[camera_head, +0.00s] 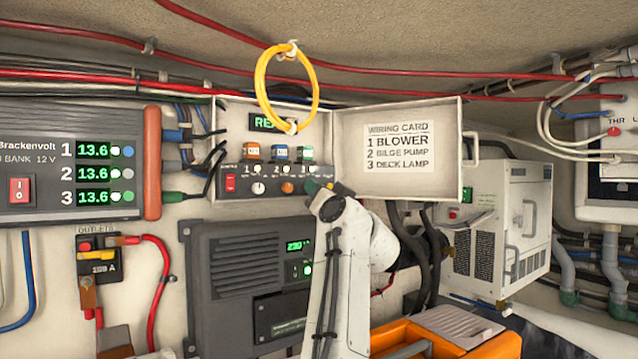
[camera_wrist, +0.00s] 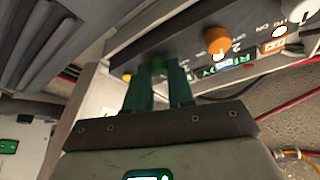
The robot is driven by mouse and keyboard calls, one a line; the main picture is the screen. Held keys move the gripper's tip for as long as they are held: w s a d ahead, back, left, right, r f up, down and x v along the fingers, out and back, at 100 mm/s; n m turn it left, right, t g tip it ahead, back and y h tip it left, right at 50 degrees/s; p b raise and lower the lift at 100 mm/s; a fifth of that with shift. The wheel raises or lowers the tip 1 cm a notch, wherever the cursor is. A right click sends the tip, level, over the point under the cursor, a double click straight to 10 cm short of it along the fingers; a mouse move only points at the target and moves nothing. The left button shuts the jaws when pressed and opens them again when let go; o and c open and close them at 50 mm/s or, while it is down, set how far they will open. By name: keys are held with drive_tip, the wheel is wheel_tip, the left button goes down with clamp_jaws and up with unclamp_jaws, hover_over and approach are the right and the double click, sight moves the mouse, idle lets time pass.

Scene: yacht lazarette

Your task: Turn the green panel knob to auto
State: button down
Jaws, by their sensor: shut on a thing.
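The green panel knob (camera_wrist: 158,61) is the end one of three on the small switch panel, and in the wrist view it sits between my gripper's dark green fingers (camera_wrist: 158,80). My gripper is shut on it. Which way the knob points, and its labels, cannot be made out. In the head view my pale wrist and gripper (camera_head: 318,191) cover most of the knob at the right end of the switch panel (camera_head: 226,191). An orange knob (camera_head: 288,187) and a white knob (camera_head: 258,188) are left of it; the orange knob also shows in the wrist view (camera_wrist: 216,40).
A yellow hoop (camera_head: 262,102) hangs before the open box and partly hides a green display (camera_head: 263,122). The box's open door (camera_head: 400,170) bears a wiring card: blower, bilge pump, deck lamp. A red switch (camera_head: 230,184) is at the panel's left. An orange case (camera_head: 450,338) is below right.

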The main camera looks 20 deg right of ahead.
drive_tip(key=shift+m+h+p, duration=0.4)
drive_tip(key=shift+m+p, duration=0.05)
drive_tip(key=shift+m, duration=0.45)
drive_tip(key=c, duration=1)
unclamp_jaws()
